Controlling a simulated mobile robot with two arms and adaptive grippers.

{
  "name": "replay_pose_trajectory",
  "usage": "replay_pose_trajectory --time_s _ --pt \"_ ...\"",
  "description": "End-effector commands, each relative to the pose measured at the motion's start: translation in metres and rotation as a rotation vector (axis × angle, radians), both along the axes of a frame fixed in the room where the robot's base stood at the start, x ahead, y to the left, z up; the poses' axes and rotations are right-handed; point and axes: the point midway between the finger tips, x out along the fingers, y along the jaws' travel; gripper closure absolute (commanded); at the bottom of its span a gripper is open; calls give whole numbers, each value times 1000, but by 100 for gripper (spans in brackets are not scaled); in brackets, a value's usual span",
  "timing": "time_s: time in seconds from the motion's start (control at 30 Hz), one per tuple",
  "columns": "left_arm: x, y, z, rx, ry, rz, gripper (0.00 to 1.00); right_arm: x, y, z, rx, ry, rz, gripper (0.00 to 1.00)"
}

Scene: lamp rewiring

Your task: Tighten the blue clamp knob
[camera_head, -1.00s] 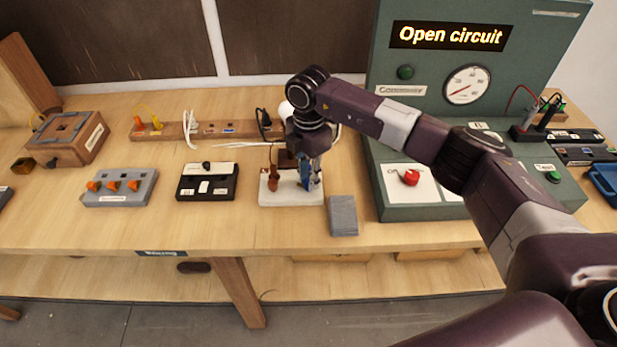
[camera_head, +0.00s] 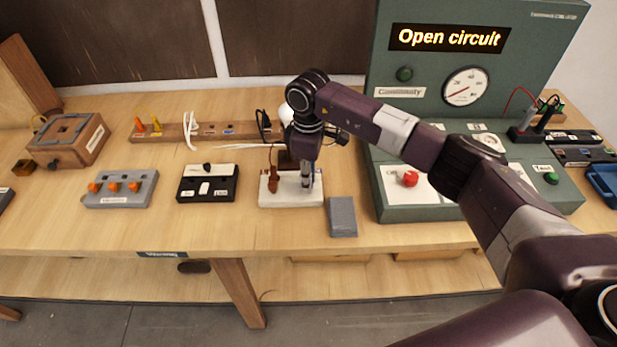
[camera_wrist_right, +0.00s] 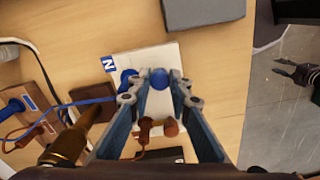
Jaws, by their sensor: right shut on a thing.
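A white base plate (camera_head: 283,200) marked N stands on the bench, and it shows as a pale plate in the right wrist view (camera_wrist_right: 172,55). On it, the round blue clamp knob (camera_wrist_right: 159,79) sits between the fingertips of my right gripper (camera_wrist_right: 158,82). That gripper is shut on the knob and points down at the plate, also in the head view (camera_head: 306,183). A second blue part (camera_wrist_right: 128,80) is just left of the knob. A brown-red clamp part (camera_wrist_right: 150,129) is on the same plate. A dark gripper (camera_wrist_right: 297,74), apparently my left, shows small at the right wrist view's edge.
A grey block (camera_head: 342,216) lies just right of the plate. The green tester (camera_head: 450,207) reads "Open circuit". A black switch box (camera_head: 208,187) stands to the left, and a wooden power strip (camera_head: 222,131) with cords lies behind. The bench's front strip is clear.

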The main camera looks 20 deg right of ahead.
Motion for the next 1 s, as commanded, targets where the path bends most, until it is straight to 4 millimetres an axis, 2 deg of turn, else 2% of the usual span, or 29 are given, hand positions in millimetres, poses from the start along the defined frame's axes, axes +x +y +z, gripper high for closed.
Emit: replay_pose_trajectory --time_s 0.4,0.93,0.97,1.0 --pt "0 0 5 0 0 0 68 1 0 2 -1 -3 -183 100" --pt "0 0 5 0 0 0 68 1 0 2 0 -5 -208 100" --pt "0 0 5 0 0 0 68 1 0 2 0 -5 -208 81" --pt "0 0 5 0 0 0 68 1 0 2 1 -4 -208 76"
